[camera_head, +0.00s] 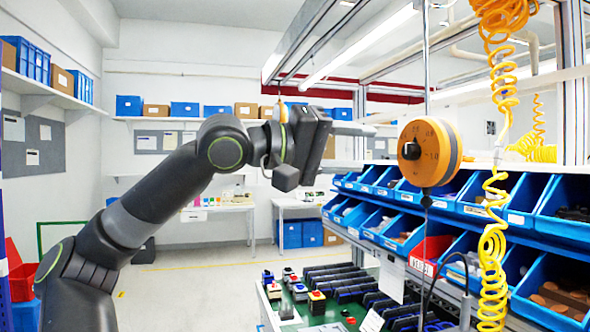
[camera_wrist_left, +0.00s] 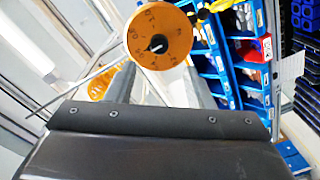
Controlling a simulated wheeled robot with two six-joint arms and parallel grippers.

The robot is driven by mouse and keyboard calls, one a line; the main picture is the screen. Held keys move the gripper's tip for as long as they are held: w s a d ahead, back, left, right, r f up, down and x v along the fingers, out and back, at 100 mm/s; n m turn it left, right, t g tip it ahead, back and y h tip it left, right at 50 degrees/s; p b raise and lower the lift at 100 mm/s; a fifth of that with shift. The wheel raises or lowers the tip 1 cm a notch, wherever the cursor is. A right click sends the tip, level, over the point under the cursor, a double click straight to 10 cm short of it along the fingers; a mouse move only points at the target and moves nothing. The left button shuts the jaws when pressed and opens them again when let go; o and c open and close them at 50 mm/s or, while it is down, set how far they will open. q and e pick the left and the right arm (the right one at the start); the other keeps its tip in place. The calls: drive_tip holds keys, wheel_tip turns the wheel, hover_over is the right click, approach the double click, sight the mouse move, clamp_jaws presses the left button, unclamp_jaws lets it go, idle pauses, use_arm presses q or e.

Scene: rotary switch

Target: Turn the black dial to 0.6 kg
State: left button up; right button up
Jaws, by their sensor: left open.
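The orange round scale unit (camera_head: 428,139) hangs from a vertical rod in the right half of the head view, with printed marks on its face. Its small black dial (camera_head: 410,151) sits in the middle of the face. In the wrist view the orange face (camera_wrist_left: 172,22) is at the top, with the black dial (camera_wrist_left: 158,44) at its centre; the marks are too small to read surely. My left gripper (camera_head: 374,131) is open and empty, left of the face and apart from the dial. Its fingers (camera_wrist_left: 163,80) point toward the face. My right gripper is not in view.
Blue bins (camera_head: 488,195) with parts line the rack on the right, behind and below the scale unit. A yellow coiled hose (camera_head: 494,245) hangs right of it. A green work surface with dark parts (camera_head: 340,282) lies below. The space between gripper and dial looks clear.

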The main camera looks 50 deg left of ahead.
use_arm(q)
drive_tip(key=b+v, duration=0.6)
drive_tip(key=v, duration=0.3)
idle(0.4)
